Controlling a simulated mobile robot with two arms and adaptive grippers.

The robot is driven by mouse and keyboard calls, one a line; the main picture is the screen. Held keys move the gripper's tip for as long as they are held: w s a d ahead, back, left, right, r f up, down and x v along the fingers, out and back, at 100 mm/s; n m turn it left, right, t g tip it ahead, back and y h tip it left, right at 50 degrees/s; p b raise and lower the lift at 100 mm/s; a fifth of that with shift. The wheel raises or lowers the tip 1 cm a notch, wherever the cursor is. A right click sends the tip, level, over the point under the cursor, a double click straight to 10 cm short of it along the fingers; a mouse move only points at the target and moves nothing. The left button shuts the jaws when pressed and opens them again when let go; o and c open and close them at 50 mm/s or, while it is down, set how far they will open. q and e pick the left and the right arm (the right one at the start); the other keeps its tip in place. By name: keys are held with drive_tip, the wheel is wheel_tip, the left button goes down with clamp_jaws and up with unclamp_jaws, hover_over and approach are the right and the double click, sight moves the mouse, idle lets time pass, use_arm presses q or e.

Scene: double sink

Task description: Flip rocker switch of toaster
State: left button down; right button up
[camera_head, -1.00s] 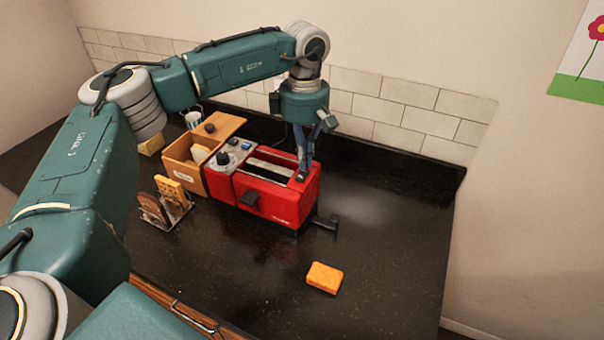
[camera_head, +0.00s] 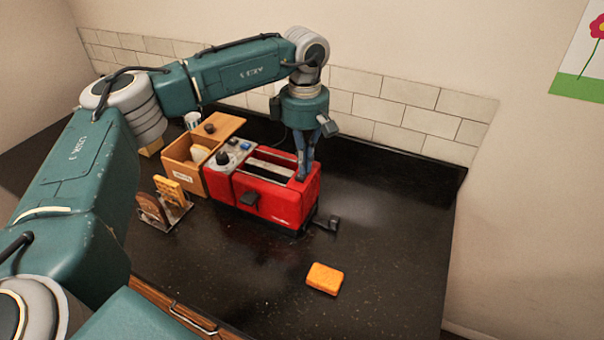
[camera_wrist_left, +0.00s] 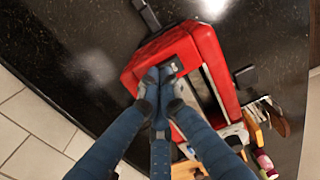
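My left gripper (camera_head: 302,178) points down at the top of the toaster's right end. In the left wrist view the toaster (camera_wrist_left: 205,50) is below the fingers, and the fingertips (camera_wrist_left: 160,75) are together with nothing seen between them. A small dark patch that looks like the rocker switch (camera_wrist_left: 177,66) is right beside the tips; whether they touch it I cannot tell. My right gripper is not in view.
A wooden bread box (camera_head: 183,160) adjoins the toaster's left side. A rack with bread slices (camera_head: 162,205) stands in front of it. An orange sponge (camera_head: 324,278) lies on the counter in front.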

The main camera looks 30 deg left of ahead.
use_arm(q)
drive_tip(key=shift+s+f, duration=0.15)
drive_tip(key=shift+f, duration=0.05)
drive_tip(key=shift+r+p, duration=0.6)
drive_tip(key=shift+r, duration=0.25)
drive_tip(key=shift+r+p, duration=1.65)
drive_tip(key=shift+r, duration=1.05)
